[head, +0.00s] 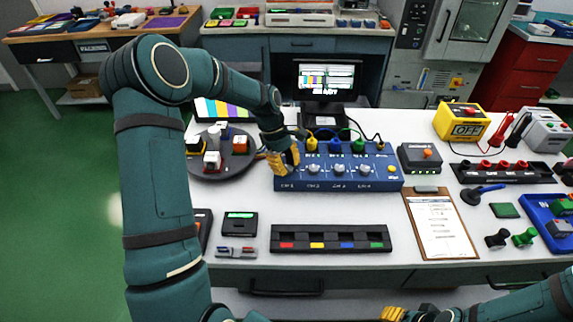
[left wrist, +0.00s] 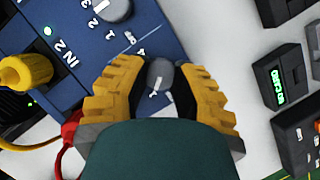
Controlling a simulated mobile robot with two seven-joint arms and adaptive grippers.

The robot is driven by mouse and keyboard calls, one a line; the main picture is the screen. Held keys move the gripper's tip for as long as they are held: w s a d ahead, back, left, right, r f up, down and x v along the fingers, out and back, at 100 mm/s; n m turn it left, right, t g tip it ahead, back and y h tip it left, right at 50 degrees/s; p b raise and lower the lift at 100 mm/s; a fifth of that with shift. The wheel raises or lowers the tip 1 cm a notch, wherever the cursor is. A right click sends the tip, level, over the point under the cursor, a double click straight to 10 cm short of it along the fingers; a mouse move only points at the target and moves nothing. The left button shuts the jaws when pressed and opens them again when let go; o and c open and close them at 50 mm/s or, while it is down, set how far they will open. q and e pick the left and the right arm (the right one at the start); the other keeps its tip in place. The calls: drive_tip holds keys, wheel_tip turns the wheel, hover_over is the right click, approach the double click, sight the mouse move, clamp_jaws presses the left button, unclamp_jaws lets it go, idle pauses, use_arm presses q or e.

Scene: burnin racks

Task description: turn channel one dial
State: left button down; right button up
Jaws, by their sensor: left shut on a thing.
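The blue switch box (head: 338,184) sits on the white table, with a row of pale dials and labels along its front. My left gripper (head: 282,163) is over the box's left end and covers the leftmost dial in the head view. In the left wrist view, the left gripper's yellow fingers (left wrist: 160,90) are shut on the grey channel one dial (left wrist: 160,74), one finger on each side. A neighbouring dial (left wrist: 110,9) stands free beside it. My right gripper (head: 393,313) shows only in part at the bottom edge; its opening is unclear.
Yellow, blue and green plugs with cables stand along the box's back edge. A round dark tray (head: 222,172) with small blocks lies left. A clipboard (head: 440,228) and a black strip (head: 330,239) lie in front.

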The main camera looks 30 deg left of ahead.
use_arm(q)
drive_tip(key=shift+r+m+g+p, duration=0.1)
drive_tip(key=shift+m+g+p, duration=0.3)
drive_tip(key=shift+m+p, duration=0.65)
drive_tip(key=m+y+p, duration=0.1)
drive_tip(key=m, duration=0.1)
drive_tip(key=shift+w+d+m+g+p, duration=0.1)
drive_tip(key=shift+m+g+p, duration=0.2)
drive_tip(key=shift+m+g, duration=0.1)
drive_tip(key=m+p, duration=0.1)
drive_tip(key=m, duration=0.1)
drive_tip(key=shift+m+g+y, duration=0.3)
drive_tip(key=shift+m+g, duration=0.05)
drive_tip(key=shift+g, duration=0.05)
drive_tip(key=m+p, duration=0.1)
drive_tip(key=m, duration=0.1)
drive_tip(key=shift+m+g+y, duration=0.3)
drive_tip(key=shift+y, duration=0.1)
drive_tip(key=m+y, duration=0.1)
drive_tip(key=m, duration=0.1)
drive_tip(key=m+p, duration=0.1)
drive_tip(key=m, duration=0.2)
drive_tip(key=shift+d+g+y, duration=0.15)
drive_tip(key=shift+g+y, duration=0.25)
drive_tip(key=shift+f+m, duration=0.2)
drive_tip(key=shift+m, duration=0.1)
drive_tip(key=c, duration=0.7)
unclamp_jaws()
drive_tip(key=shift+w, duration=0.1)
drive_tip(key=shift+r, duration=0.15)
